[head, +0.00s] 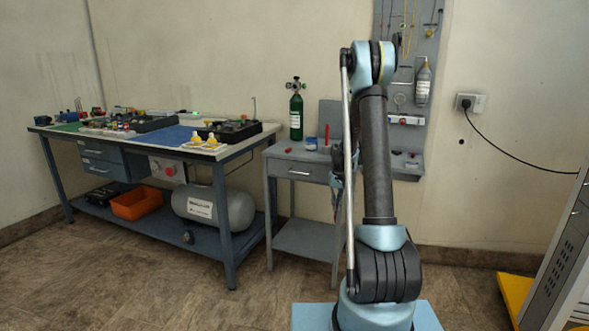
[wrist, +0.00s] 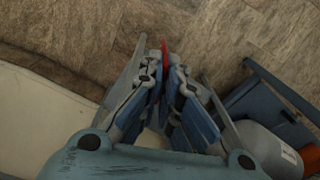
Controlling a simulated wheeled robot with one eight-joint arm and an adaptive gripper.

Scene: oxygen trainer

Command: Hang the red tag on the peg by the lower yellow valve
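My gripper (wrist: 164,58) points down at the floor in the wrist view, its fingers closed on a thin red piece that looks like the red tag (wrist: 164,47), seen nearly edge-on. In the head view my arm hides most of the gripper. Two small yellow valves (head: 196,138) (head: 212,139) stand side by side at the front right of the workbench top, apart from the gripper. Which one is the lower valve I cannot tell. The peg is too small to make out.
The workbench (head: 243,146) holds several fittings. A small grey table (head: 283,152) beside it carries a green cylinder (head: 296,113). A tool panel (head: 426,60) hangs behind my arm. A grey tank (head: 222,207) and orange bin (head: 137,203) sit on the lower shelf. Floor is clear at front left.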

